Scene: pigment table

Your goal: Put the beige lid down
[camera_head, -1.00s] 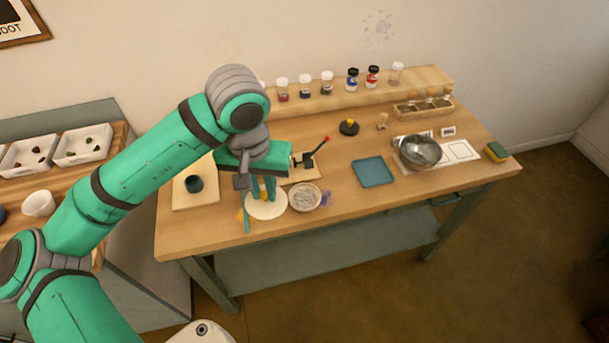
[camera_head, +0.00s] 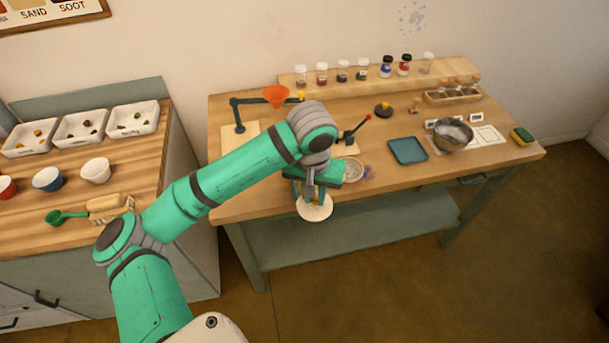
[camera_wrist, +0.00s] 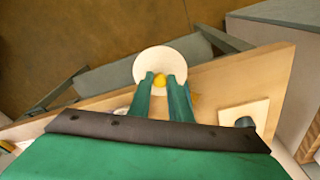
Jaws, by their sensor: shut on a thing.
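The beige lid (camera_head: 316,212) is a pale round disc, and its yellow knob (camera_wrist: 159,80) shows in the wrist view. My gripper (camera_head: 313,195) is shut on the knob, with the disc (camera_wrist: 158,62) below the fingertips. In both views the lid overlaps the front edge of the wooden table (camera_head: 250,209), with the floor and lower shelf behind part of it. The gap between lid and table top cannot be told.
A bowl with pale contents (camera_head: 353,170) sits just right of my gripper. A blue tray (camera_head: 408,150) and a metal bowl (camera_head: 453,134) stand further right. An orange funnel (camera_head: 276,95) stands behind my arm. The left counter (camera_head: 140,180) holds cups and white trays.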

